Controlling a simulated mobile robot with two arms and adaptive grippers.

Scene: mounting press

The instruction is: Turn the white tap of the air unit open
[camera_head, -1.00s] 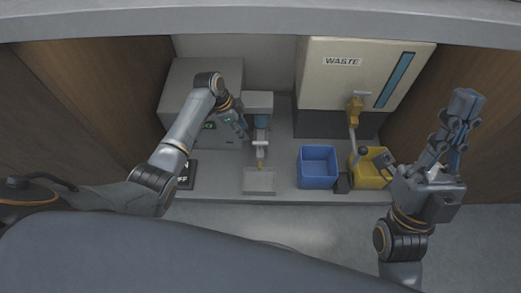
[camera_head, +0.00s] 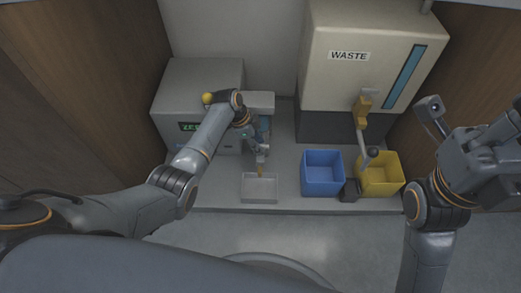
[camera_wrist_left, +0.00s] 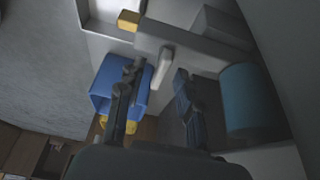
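A short white lever (camera_wrist_left: 162,68), which looks like the tap, sticks out from a grey bar in the left wrist view. My left gripper (camera_wrist_left: 156,84) is open, with one dark finger on each side of the lever's line. The lever shows between and just beyond the fingertips; I cannot tell whether they touch it. In the head view my left gripper (camera_head: 258,146) is beside the grey unit (camera_head: 200,88), and the arm hides the tap there. My right gripper (camera_head: 480,135) is raised at the right edge, partly cut off, and its fingers are unclear.
A blue bin (camera_head: 322,173) and a yellow bin (camera_head: 380,175) stand under the waste cabinet (camera_head: 350,85), by a lever with a dark knob (camera_head: 371,152). A clear tray (camera_head: 260,188) lies below my left gripper. A blue cylinder (camera_wrist_left: 250,100) is close on the right in the wrist view.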

